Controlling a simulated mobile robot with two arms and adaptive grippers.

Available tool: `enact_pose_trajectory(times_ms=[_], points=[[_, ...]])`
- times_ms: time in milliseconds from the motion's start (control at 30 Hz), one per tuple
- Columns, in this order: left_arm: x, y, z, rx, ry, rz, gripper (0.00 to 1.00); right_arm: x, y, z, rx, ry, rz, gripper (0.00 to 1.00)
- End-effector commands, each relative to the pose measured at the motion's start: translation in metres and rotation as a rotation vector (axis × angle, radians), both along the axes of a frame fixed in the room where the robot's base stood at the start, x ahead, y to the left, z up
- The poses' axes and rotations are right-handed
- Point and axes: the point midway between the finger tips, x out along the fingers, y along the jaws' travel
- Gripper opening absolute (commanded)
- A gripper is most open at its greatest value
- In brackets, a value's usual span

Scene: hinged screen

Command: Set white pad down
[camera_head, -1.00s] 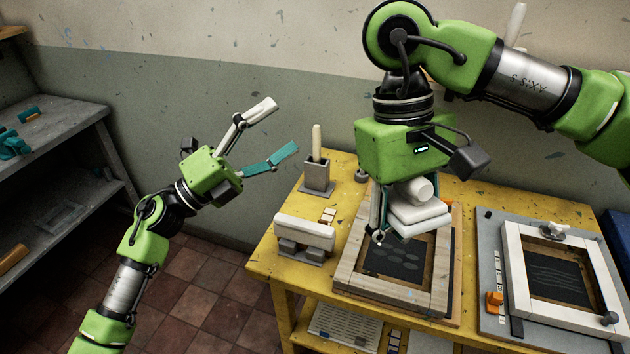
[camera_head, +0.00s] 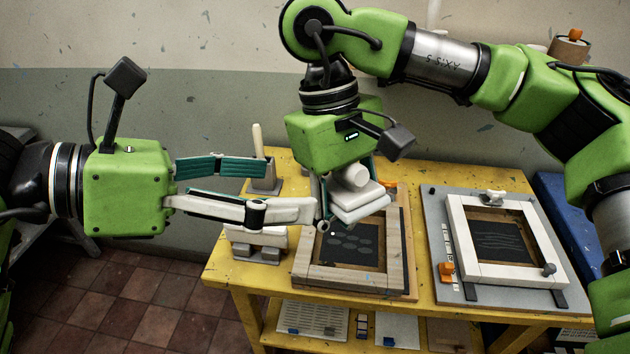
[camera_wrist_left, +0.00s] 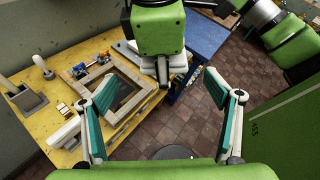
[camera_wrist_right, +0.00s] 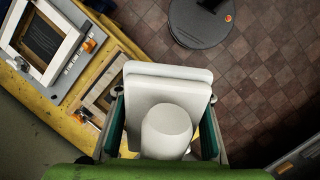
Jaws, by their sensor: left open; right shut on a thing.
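My right gripper (camera_head: 345,200) is shut on the white pad (camera_head: 362,206) and holds it above the left wooden frame. In the right wrist view the white pad (camera_wrist_right: 168,82) sits between the two fingers, with its thick rounded knob facing the camera. My left gripper (camera_head: 290,190) is open and empty, left of the right gripper in the head view, its fingers reaching toward it. In the left wrist view its fingers (camera_wrist_left: 160,105) are spread wide with nothing between them. A white-topped grey stand (camera_head: 260,240) is on the table's left edge, partly behind the left fingers.
The yellow table (camera_head: 420,270) carries the wooden frame with dark mesh (camera_head: 352,248) and a white hinged frame (camera_head: 500,236) on a grey board. A grey holder (camera_head: 266,183) with an upright white handle stands at the back left. A lower shelf holds trays.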

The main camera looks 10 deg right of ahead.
Motion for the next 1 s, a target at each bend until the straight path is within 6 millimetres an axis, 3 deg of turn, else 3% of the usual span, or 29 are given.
enact_pose_trajectory(times_ms=[300, 500, 967, 1000], points=[[0.015, -0.056, -0.022, -0.003, 0.004, -0.005, 0.82, 0.0, 0.0, 0.0, 0.0, 0.0, 0.0, 0.0], [0.022, -0.08, -0.032, -0.005, 0.003, -0.004, 0.82, 0.0, 0.0, 0.0, 0.0, 0.0, 0.0, 0.0], [0.025, -0.09, -0.036, -0.002, 0.001, -0.002, 0.82, 0.0, 0.0, 0.0, 0.0, 0.0, 0.0, 0.0], [0.025, -0.09, -0.036, -0.002, 0.001, -0.002, 0.72, 0.0, 0.0, 0.0, 0.0, 0.0, 0.0, 0.0]])
